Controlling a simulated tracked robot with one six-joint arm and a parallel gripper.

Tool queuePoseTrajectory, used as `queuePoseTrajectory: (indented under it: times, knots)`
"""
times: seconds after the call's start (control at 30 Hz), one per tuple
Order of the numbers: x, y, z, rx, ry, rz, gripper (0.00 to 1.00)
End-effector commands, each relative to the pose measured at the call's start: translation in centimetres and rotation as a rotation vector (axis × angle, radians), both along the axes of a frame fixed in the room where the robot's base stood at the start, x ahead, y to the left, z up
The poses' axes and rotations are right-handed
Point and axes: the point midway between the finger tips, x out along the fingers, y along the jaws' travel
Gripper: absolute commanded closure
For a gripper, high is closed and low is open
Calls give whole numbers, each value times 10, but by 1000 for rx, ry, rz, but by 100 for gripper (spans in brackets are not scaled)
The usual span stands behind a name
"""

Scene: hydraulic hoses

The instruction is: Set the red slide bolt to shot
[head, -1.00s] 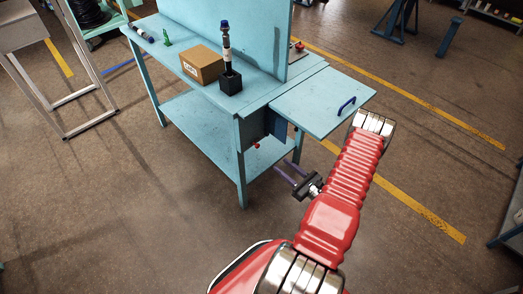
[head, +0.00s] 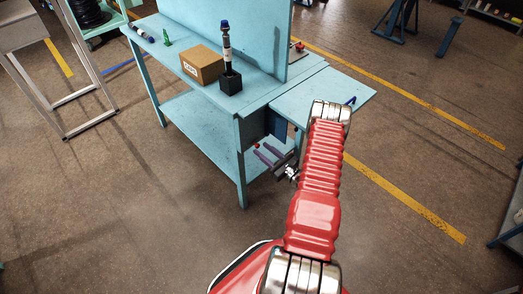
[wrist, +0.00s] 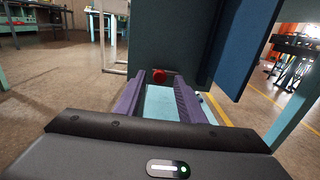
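The red slide bolt (head: 257,146) shows as a small red knob under the near edge of the light-blue workbench, beside its front leg. In the wrist view the red knob (wrist: 159,76) sits low on a dark panel, just beyond and between my fingertips. My gripper (head: 265,155) is open, with its two purple fingers pointing at the knob; they also show spread apart in the wrist view (wrist: 160,86). Nothing is held between them. I cannot tell whether the fingers flank the knob or stop short of it. The bolt's bar and its position cannot be made out.
The workbench (head: 190,108) has a lower shelf and a side leaf (head: 318,92) with a blue handle above my gripper. A dark-blue panel (wrist: 243,45) stands to the right of the knob in the wrist view. A cardboard box (head: 202,64) rests on top.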

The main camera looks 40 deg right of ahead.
Motion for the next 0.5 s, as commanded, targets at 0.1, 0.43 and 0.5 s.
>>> queuePoseTrajectory:
  times: [0.1, 0.43, 0.5]
  knots:
    - [10, 1, 0, 1, -1, 1, 64]
    - [14, 1, 0, 1, 0, -1, 64]
    - [14, 1, 0, 1, 0, 0, 67]
